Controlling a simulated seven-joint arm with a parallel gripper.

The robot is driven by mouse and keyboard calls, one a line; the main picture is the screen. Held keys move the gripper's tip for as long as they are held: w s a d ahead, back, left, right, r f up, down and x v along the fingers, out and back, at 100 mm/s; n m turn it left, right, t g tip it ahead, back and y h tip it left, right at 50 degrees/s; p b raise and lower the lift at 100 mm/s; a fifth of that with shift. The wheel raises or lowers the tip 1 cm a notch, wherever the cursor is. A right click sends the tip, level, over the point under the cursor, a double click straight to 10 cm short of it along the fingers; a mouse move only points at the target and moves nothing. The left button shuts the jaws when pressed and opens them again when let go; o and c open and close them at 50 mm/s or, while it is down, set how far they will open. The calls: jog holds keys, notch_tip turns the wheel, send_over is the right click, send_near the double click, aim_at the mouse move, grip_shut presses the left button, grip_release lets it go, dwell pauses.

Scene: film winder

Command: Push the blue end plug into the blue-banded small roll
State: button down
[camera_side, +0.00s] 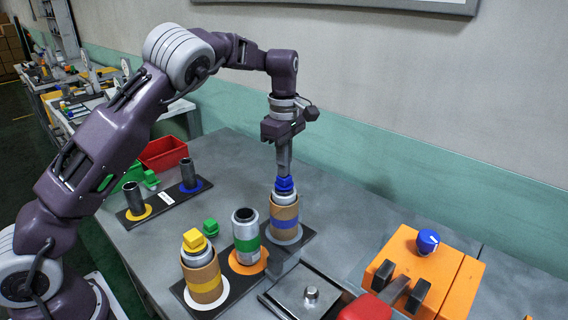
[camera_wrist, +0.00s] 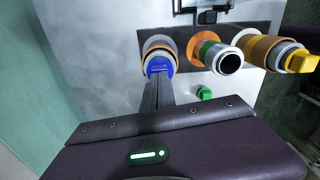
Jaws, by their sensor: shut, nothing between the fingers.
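The blue-banded small roll (camera_side: 285,221) stands upright on the grey disc at the far end of a dark plate. The blue end plug (camera_side: 284,185) sits upright at the roll's top, with much of it still showing above the rim. In the wrist view the plug (camera_wrist: 158,66) lies at the centre of the roll's mouth (camera_wrist: 160,46). My gripper (camera_side: 284,172) is shut and empty, pointing down directly over the plug. Its fingertips seem to touch the plug's top; in the wrist view the fingers (camera_wrist: 157,80) reach up to it.
A green-banded roll (camera_side: 246,244) and a yellow-banded roll (camera_side: 203,281) with a yellow plug (camera_side: 194,240) stand on the same plate. A loose green plug (camera_side: 210,227) lies nearby. An orange box (camera_side: 410,252) with a blue knob (camera_side: 428,241) is at right. A red bin (camera_side: 163,153) stands behind.

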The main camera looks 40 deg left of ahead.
jog(key=shift+r, duration=1.75)
jog(key=s+r+m+t, duration=0.15)
jog(key=s+r, duration=0.25)
jog(key=r, duration=0.7)
jog(key=s+r+m+h, duration=0.2)
jog(key=s+r+m, duration=0.3)
jog(key=s, duration=0.5)
jog(key=s+d+f+m+t, duration=0.1)
jog(key=s+f+m, duration=0.1)
jog(key=s+m, duration=0.2)
jog(key=s+d+f+m+t+y, duration=0.1)
jog(key=s+d+f+m, duration=0.1)
jog(key=s, duration=0.8)
jog(key=s+d+f+m+t+y, duration=0.1)
jog(key=s+f+m+t, duration=0.1)
jog(key=s+f+m, duration=0.2)
jog(key=s+m, duration=0.3)
jog(key=shift+s+d, duration=0.15)
jog(key=shift+d, duration=0.15)
